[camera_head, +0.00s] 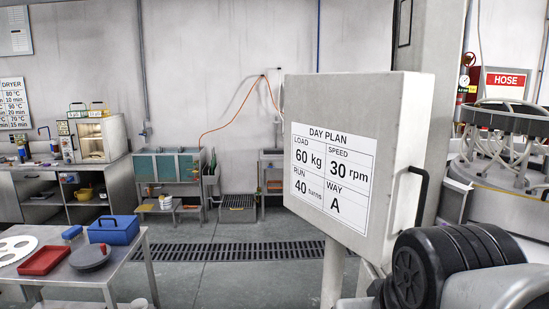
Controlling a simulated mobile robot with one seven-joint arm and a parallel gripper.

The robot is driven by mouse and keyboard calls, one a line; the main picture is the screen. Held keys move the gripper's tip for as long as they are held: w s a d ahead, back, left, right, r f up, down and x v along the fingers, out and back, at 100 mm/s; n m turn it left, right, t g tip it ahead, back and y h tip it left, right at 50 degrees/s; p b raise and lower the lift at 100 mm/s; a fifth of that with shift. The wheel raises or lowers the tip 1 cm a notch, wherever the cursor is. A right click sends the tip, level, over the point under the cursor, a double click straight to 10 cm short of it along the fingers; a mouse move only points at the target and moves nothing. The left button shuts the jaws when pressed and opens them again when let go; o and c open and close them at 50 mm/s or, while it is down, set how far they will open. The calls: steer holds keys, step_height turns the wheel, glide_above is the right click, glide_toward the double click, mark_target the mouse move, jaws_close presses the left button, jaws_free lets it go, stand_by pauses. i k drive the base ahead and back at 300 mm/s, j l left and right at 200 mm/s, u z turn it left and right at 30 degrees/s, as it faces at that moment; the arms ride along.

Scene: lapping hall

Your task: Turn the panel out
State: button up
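A pale grey box-shaped panel (398,135) stands on a post in the right half of the head view. Its left-facing front bears a white DAY PLAN sheet (333,178) reading load 60 kg, speed 30 rpm, run 40 turns, way A. A black bar handle (421,190) is on its right side face. Whatever lies straight behind the panel is hidden.
A black ribbed round body (450,262) fills the lower right close to the panel; I cannot tell what it belongs to. A steel table (128,262) with a red tray (44,261) and blue box (113,230) stands at left. Grey floor (240,270) between is clear.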

mark_target(355, 142)
steer(key=i+l+z, duration=0.5)
steer(key=i+l, duration=0.25)
steer(key=j, duration=0.15)
steer(key=z, duration=0.05)
